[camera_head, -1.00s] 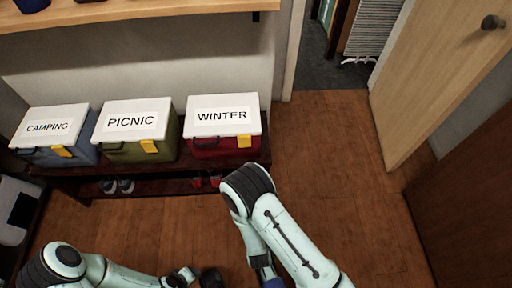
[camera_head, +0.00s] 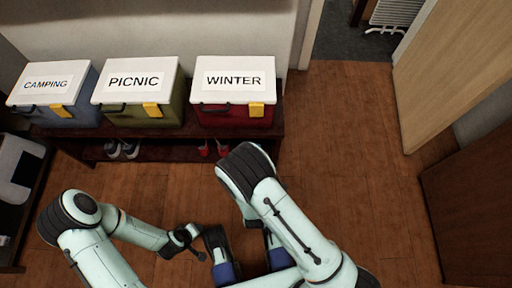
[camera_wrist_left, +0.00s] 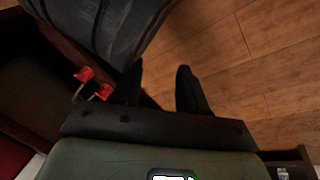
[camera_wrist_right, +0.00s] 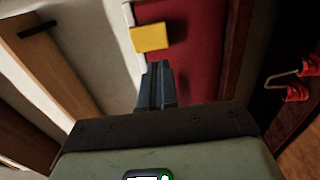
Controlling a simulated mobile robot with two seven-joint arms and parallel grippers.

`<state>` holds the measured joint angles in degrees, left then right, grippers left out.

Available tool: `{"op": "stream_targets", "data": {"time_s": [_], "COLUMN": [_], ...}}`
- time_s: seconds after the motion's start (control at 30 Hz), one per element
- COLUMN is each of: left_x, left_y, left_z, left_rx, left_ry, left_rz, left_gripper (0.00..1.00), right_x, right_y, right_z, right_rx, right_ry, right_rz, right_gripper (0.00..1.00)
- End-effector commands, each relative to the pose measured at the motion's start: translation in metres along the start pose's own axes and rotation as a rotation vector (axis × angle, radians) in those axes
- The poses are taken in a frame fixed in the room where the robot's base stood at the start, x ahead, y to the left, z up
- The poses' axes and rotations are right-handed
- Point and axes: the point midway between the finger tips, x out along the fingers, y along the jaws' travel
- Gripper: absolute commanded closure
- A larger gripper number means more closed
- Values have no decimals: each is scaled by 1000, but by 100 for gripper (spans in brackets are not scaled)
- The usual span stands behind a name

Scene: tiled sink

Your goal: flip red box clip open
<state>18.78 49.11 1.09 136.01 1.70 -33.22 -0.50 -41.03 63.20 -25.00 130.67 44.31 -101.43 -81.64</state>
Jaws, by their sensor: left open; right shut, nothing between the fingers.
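The red box (camera_head: 233,116) with a white lid (camera_head: 228,80) marked WINTER sits at the right end of a low dark bench. Its yellow clip (camera_head: 257,109) hangs on the front at the right; whether it is latched is unclear. In the right wrist view the clip (camera_wrist_right: 150,39) is just ahead of my right gripper (camera_wrist_right: 158,68), which is shut and empty. Contact between them cannot be told. My left gripper (camera_wrist_left: 160,72) is open and empty above the wood floor, beside a dark rounded part of my arm. The gripper tips are not clear in the head view.
A green PICNIC box (camera_head: 140,112) and a blue CAMPING box (camera_head: 55,112) stand to the left on the bench. Shoes (camera_head: 122,150) and small red items (camera_head: 213,149) are beneath. A door (camera_head: 440,75) stands open at right. The wood floor (camera_head: 355,170) is clear.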

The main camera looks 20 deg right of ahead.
Motion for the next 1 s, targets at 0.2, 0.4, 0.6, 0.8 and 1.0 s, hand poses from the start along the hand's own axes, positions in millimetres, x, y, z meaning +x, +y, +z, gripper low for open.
{"op": "stream_targets", "data": {"time_s": [0.2, 0.4, 0.6, 0.8, 1.0], "left_x": [15, 26, 31, 32, 32], "left_y": [-16, -30, -40, -42, -42], "left_z": [20, 38, 51, 54, 54], "left_rx": [-16, -32, -44, -47, -47], "left_ry": [-62, -121, -162, -173, -172], "left_rz": [-28, -55, -73, -78, -77], "left_gripper": [57, 57, 57, 57, 57], "right_x": [50, 88, 108, 114, 113], "right_y": [-1, -1, -1, 0, 0], "right_z": [1, 0, 0, 0, 0], "right_rx": [5, 4, 2, 1, 1], "right_ry": [-4, -2, -1, 1, 1], "right_rz": [4, 3, 1, 0, 0], "right_gripper": [100, 100, 100, 100, 100]}}
